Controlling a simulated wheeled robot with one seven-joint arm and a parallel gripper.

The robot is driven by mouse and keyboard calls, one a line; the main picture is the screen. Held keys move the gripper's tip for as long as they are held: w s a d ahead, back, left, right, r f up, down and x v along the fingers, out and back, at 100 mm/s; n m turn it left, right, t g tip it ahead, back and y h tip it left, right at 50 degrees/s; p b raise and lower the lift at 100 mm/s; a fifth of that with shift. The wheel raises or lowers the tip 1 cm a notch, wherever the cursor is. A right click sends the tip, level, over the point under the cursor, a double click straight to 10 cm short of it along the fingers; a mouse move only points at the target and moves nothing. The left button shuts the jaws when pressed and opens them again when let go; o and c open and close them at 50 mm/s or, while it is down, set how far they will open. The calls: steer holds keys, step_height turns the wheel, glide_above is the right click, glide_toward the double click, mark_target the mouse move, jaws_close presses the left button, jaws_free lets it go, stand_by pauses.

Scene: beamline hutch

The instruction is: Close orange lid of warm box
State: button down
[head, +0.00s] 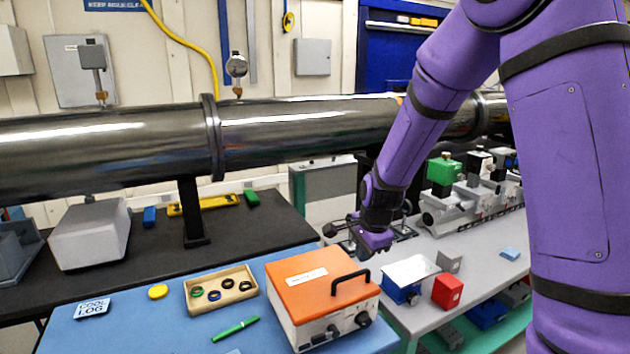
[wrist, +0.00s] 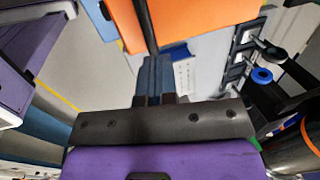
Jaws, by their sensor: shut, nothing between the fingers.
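The warm box (head: 319,328) is a white case on the blue bench top. Its orange lid (head: 305,283) lies flat across the top, with no clear gap along the front edge. A black handle (head: 351,283) stands up at the lid's right side. My gripper (head: 338,231) is just beyond the box's far edge, apart from the lid in the head view. In the wrist view its fingers (wrist: 156,68) are together and empty, below the orange lid (wrist: 205,22) and the handle (wrist: 147,24) in the picture. The lid's hinge cannot be made out.
A wooden tray (head: 244,294) with several rings, a green pen (head: 236,328) and a yellow disc (head: 158,292) lie left of the box. A red block (head: 447,291) and a blue stand (head: 402,290) are on the right bench. A large steel pipe (head: 300,122) crosses behind.

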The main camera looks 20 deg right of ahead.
steer(key=shift+s+d+f, duration=0.1)
steer(key=shift+s+f, duration=0.25)
steer(key=shift+f, duration=0.4)
steer(key=shift+s+d+f, duration=0.1)
steer(key=shift+s+f, duration=0.25)
steer(key=shift+f, duration=0.45)
steer(key=shift+s+f, duration=0.35)
steer(key=shift+f, duration=0.4)
